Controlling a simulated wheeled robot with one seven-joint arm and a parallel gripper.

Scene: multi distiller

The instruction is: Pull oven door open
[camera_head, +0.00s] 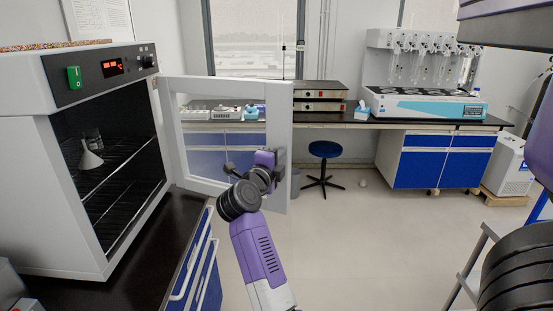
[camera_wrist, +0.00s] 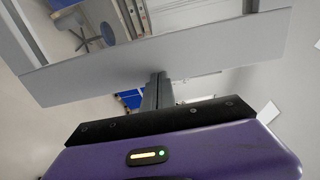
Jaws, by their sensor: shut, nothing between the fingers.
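The oven (camera_head: 85,75) stands on the bench at left, its dark chamber exposed. Its white-framed glass door (camera_head: 283,115) hangs wide open to the right of the chamber. My gripper (camera_head: 279,158) is at the door's free edge, at the lower right of the frame. In the wrist view, the closed fingers (camera_wrist: 157,90) are at the door frame (camera_wrist: 100,74), with nothing seen between them. Whether they touch the frame is hard to tell.
A blue stool (camera_head: 325,150) stands beyond the door. The bench (camera_head: 155,235) below has blue drawers.

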